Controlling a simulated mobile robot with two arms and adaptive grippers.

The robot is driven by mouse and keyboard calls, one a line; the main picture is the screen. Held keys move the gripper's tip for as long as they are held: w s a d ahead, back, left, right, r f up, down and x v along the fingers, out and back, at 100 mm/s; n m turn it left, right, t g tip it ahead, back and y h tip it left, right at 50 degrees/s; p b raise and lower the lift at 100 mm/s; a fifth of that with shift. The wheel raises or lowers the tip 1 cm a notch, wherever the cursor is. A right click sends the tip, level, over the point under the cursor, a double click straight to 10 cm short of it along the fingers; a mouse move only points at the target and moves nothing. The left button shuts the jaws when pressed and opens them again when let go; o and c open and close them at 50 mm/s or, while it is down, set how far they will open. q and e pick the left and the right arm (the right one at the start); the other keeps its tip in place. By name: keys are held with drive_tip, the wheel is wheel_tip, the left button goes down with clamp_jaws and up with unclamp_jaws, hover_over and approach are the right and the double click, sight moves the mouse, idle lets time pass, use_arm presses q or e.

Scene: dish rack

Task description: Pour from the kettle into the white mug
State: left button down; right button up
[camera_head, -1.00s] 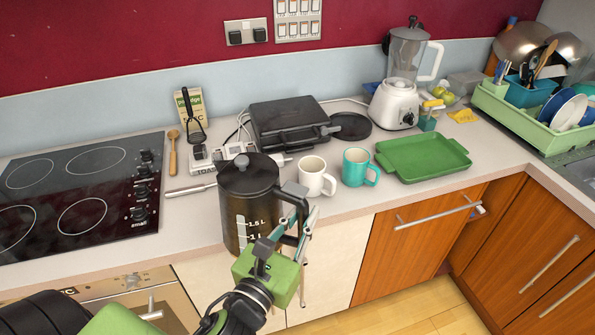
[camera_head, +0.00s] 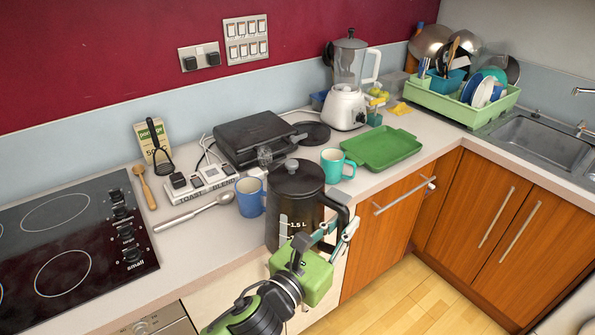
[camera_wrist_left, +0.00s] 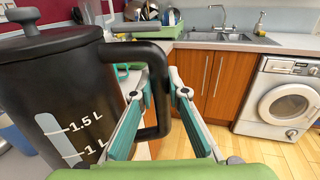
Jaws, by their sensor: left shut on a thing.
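The black kettle (camera_head: 296,205), with a level window marked in litres, is upright at the counter's front edge. My left gripper (camera_head: 328,236) is shut on its handle. The wrist view shows the fingers (camera_wrist_left: 160,88) at the handle (camera_wrist_left: 158,112) and part of the kettle body (camera_wrist_left: 60,85). The white mug is not visible now; the kettle seems to hide it. A teal mug (camera_head: 333,166) stands behind and right of the kettle, and a blue mug (camera_head: 250,197) stands to its left. My right gripper is not in view.
A black grill (camera_head: 252,138), a power strip (camera_head: 205,182) and a ladle (camera_head: 190,213) lie left of and behind the kettle. A green tray (camera_head: 382,147) and a blender (camera_head: 347,95) stand to the right. The hob (camera_head: 70,240) is at far left.

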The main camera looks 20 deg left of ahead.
use_arm(q)
drive_tip(key=w+d+m+g+h, duration=0.1)
drive_tip(key=w+d, duration=0.4)
drive_tip(key=w, duration=0.5)
drive_tip(key=shift+w+f+m+g+h+b, duration=0.15)
drive_tip(key=shift+f+m+g+h+b, duration=0.3)
drive_tip(key=shift+h, duration=0.85)
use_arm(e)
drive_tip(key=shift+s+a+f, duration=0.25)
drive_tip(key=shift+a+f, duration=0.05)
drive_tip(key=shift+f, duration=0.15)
